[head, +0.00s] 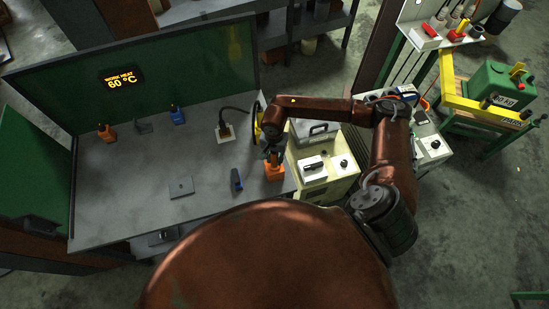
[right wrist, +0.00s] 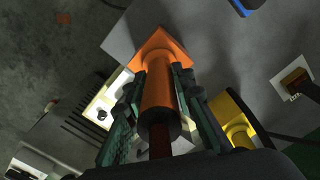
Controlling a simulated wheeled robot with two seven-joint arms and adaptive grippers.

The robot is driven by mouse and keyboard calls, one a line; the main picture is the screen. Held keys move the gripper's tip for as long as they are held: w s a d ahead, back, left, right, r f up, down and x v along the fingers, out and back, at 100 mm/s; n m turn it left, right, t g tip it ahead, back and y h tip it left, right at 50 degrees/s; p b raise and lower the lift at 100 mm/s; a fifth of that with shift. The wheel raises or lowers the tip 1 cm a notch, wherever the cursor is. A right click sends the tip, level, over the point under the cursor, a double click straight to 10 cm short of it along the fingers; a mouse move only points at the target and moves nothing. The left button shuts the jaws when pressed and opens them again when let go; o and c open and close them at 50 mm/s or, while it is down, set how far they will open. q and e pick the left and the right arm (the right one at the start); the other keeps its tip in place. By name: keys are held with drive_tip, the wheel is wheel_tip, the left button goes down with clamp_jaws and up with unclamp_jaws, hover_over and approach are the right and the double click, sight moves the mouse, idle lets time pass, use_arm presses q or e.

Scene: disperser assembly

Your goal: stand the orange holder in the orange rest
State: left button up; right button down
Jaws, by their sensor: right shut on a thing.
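My right gripper (head: 273,156) is at the front right corner of the grey workbench, pointing down. In the right wrist view its fingers (right wrist: 157,90) are shut on an orange tube, which I take as the orange holder (right wrist: 158,92). A wider orange block (right wrist: 160,45) shows at the tube's far end; it also shows below the gripper in the head view (head: 275,172). I cannot tell whether this block is the holder's own end or the rest. Another small orange piece (head: 105,133) stands at the bench's back left. My left gripper is not in view.
The workbench (head: 130,195) has a blue piece (head: 177,115) at the back, a dark blue piece (head: 236,180) at the front and a flat grey plate (head: 181,187). A corded plug (head: 224,131) and a yellow part (right wrist: 235,125) are near the gripper. Pale cabinets (head: 325,182) adjoin the right.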

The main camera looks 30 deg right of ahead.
drive_tip(key=c, duration=1.6)
unclamp_jaws()
wheel_tip(320, 180, up, 12)
drive_tip(key=shift+r, duration=0.1)
